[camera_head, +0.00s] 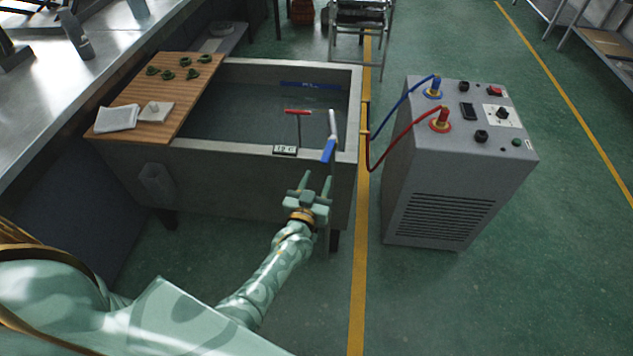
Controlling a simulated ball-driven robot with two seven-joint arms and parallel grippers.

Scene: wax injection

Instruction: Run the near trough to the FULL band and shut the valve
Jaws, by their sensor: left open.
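The near trough (230,185) is a grey open tank holding dark liquid (235,115). A blue band with faint marks (310,86) runs along its far inner wall, just above the liquid surface; I cannot read the marks. A blue-gripped lever (328,151) with a pale rod above it stands at the near right corner. A red bar (298,112) on a thin dark stem stands over the liquid. A small display (285,151) sits on the near rim. My left gripper (316,183) is open and empty, just below the blue grip in the picture, apparently apart from it. My right gripper is out of view.
A wooden board (170,75) with green pieces and white cloths covers the trough's left end. A grey machine (445,170) with red and blue cables stands to the right. A metal bench (60,80) lies left. Green floor is free between trough and machine.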

